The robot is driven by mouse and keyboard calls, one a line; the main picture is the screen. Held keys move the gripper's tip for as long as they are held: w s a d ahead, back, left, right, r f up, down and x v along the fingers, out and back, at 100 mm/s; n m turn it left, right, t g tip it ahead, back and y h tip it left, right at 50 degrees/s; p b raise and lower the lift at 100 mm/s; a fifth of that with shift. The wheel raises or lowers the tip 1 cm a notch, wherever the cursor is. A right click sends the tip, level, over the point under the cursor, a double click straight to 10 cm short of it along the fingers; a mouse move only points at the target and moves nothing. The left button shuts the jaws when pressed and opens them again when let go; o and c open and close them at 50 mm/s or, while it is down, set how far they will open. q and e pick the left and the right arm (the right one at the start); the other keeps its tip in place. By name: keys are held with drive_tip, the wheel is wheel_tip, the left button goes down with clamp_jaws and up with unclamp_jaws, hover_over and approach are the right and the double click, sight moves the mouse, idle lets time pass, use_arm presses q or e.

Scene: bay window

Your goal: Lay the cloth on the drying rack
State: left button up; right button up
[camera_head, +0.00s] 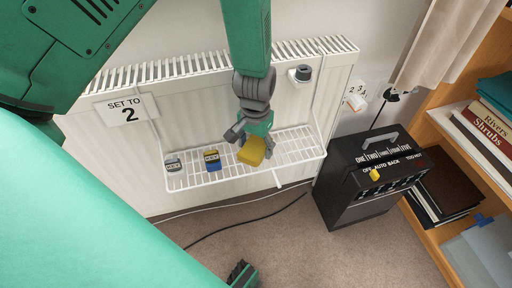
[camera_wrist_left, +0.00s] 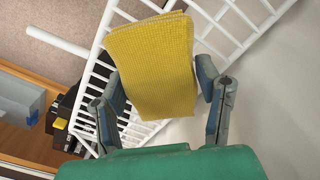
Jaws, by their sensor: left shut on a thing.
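The yellow cloth (camera_head: 252,151) is folded into a small pad with a waffle-like weave. It fills the middle of the left wrist view (camera_wrist_left: 152,65). My left gripper (camera_head: 250,142) is shut on it, with one finger on each side. The white wire drying rack (camera_head: 297,150) hangs on the front of the radiator. The cloth is over the rack's middle in the head view; I cannot tell whether it touches the wires. Rack bars also show behind the cloth in the left wrist view (camera_wrist_left: 235,22).
A blue and yellow item (camera_head: 212,161) and a grey one (camera_head: 173,165) sit on the rack's left part. The rack's right part is bare. A black heater-like box (camera_head: 345,200) stands right of it, beside a wooden bookshelf (camera_head: 430,125). The radiator (camera_head: 180,100) is behind.

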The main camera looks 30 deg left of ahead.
sight(257, 145)
use_arm(q)
drive_tip(key=shift+d, duration=0.3)
drive_tip(key=o, duration=1.2)
drive_tip(key=shift+d, duration=0.1)
drive_tip(key=shift+o, duration=0.2)
use_arm(e)
drive_tip(key=shift+d, duration=0.2)
use_arm(q)
drive_tip(key=shift+a, duration=0.25)
drive_tip(key=shift+r, duration=0.35)
wheel_tip(257, 145, up, 12)
drive_tip(key=p, duration=0.5)
drive_tip(key=shift+f, duration=0.25)
use_arm(e)
wheel_tip(257, 145, up, 5)
drive_tip(key=shift+r, duration=0.2)
use_arm(q)
drive_tip(key=shift+d, duration=0.1)
